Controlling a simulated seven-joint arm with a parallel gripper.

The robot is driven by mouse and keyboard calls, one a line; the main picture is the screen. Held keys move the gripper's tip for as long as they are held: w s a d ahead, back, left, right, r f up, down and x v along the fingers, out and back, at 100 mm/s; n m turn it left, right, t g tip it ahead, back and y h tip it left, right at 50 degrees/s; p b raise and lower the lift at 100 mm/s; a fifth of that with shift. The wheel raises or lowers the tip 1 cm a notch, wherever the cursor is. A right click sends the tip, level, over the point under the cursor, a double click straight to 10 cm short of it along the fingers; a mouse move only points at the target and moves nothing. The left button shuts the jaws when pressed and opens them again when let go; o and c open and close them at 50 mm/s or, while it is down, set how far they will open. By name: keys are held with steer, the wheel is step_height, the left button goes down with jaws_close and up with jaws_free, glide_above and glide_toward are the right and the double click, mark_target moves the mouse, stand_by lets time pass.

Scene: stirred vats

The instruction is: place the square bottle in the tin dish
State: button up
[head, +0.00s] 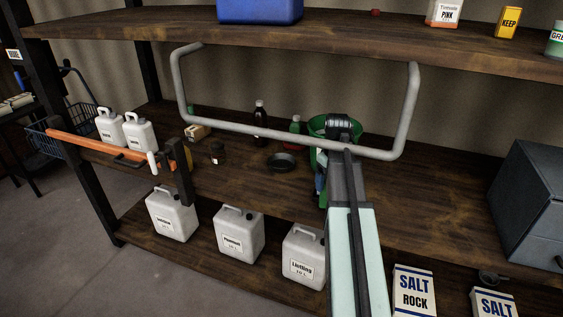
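A dark round dish (282,161), which looks like the tin dish, sits on the middle shelf left of my arm. It looks empty. I cannot tell for sure which bottle is the square bottle. A small dark bottle with a reddish label (217,153) stands left of the dish. A tall dark bottle (259,115) and a green bottle with a red band (295,126) stand behind the dish. My arm reaches over the shelf from the front, right of the dish. My gripper (338,126) is at its far end, its fingers hidden or too small to make out.
A grey pipe frame (285,137) hangs from the upper shelf across the space before the bottles. A green bucket (347,122) stands behind my arm. An orange bar (85,147) and white jugs (139,133) are at left; a grey cabinet (528,205) is at right.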

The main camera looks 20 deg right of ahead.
steer(key=w+a+m, duration=0.2)
steer(key=w+a, duration=0.4)
steer(key=a, duration=0.1)
steer(key=w+d+r+m, duration=0.1)
steer(key=w+d+m, duration=0.1)
steer(key=w+m, duration=0.9)
steer(key=w+d+r+m, duration=0.15)
steer(key=w+m, duration=0.45)
steer(key=w, duration=0.9)
steer(key=shift+s+f, duration=0.1)
steer(key=shift+f, duration=2.4)
steer(key=shift+f, duration=0.15)
steer(key=o, duration=1.6)
steer(key=shift+r, duration=2.9)
